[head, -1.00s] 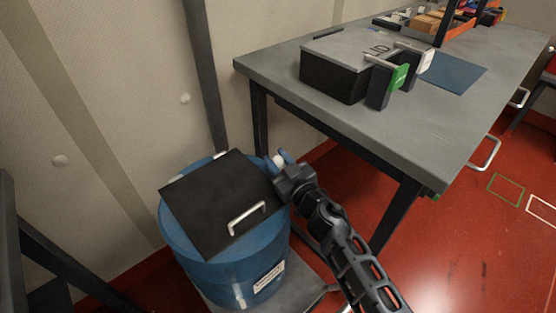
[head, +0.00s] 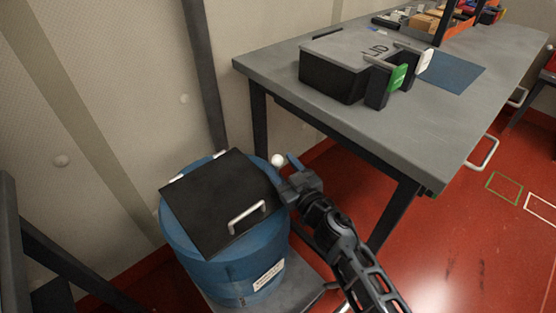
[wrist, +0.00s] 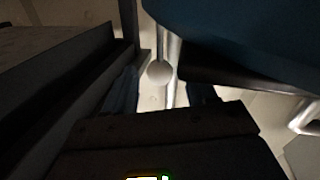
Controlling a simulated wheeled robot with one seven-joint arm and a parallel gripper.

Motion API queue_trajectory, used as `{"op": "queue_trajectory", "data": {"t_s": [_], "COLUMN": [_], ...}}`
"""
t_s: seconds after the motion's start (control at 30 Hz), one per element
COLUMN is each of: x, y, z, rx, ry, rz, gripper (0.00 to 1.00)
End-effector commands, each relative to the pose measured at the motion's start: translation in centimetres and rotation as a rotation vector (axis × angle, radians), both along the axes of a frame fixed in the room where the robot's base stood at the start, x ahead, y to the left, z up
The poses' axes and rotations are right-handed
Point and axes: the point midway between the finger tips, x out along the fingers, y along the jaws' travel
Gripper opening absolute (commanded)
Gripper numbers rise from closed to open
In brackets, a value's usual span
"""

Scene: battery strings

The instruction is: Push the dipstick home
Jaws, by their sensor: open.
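The dipstick's white ball knob (head: 278,160) shows at the right rear edge of the blue drum (head: 245,275). In the wrist view, the knob (wrist: 160,72) sits ahead of my fingers, roughly centred between them, with pale metal rod or tube sections by it. My gripper (head: 288,168) is just right of the knob in the head view, with its blue fingers open and empty. A small gap seems to lie between fingers and knob. The dipstick's lower part and its seat are hidden in the head view, so its depth cannot be told.
A black square panel (head: 215,205) with a white handle (head: 247,217) covers much of the drum top. A grey bench (head: 430,130) stands close behind my gripper, bearing a black box with a lid (head: 335,75). Red floor (head: 400,270) is clear to the right.

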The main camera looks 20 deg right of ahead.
Motion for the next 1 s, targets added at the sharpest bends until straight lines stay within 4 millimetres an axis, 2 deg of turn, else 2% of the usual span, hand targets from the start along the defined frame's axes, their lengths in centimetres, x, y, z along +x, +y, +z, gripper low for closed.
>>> {"op": "queue_trajectory", "data": {"t_s": [0.1, 0.33, 0.9, 1.0], "x": [-2.2, -4.7, -5.1, -5.7], "y": [-0.2, -0.5, -0.6, -0.4], "z": [0.1, 0.0, 0.0, -0.1], "rx": [0.0, 0.0, -0.001, 0.003], "ry": [0.003, 0.002, 0.001, 0.003], "rz": [-0.001, 0.0, 0.0, -0.001], "gripper": [0.56, 0.56, 0.56, 0.56]}}
